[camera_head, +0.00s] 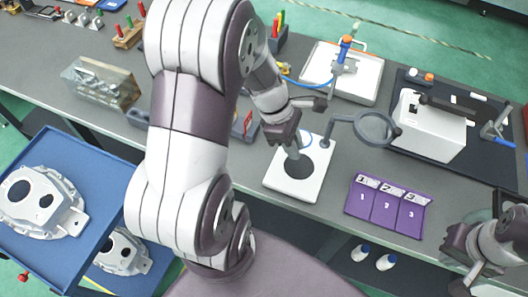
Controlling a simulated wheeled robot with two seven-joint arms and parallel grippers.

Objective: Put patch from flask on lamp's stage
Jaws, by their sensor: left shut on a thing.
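The lamp has a round magnifier ring (377,128) on a bent arm and a white base (311,182). Its dark round stage (298,167) lies on the base. My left gripper (292,147) is over the far part of the stage, pointing down. It is shut on a small greyish thing, seemingly the patch, mostly hidden by the fingers. I cannot tell whether that thing touches the stage. My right gripper (462,258) is at the lower right, off the table's front edge, and its finger opening is unclear. I cannot make out the flask.
A purple board (388,208) numbered 1 to 3 lies right of the base. A white machine (428,132) stands on a dark mat behind it. A white tray (367,82) is at the back. Castings (40,205) sit on a blue cart (92,157) at left. My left arm hides mid-table.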

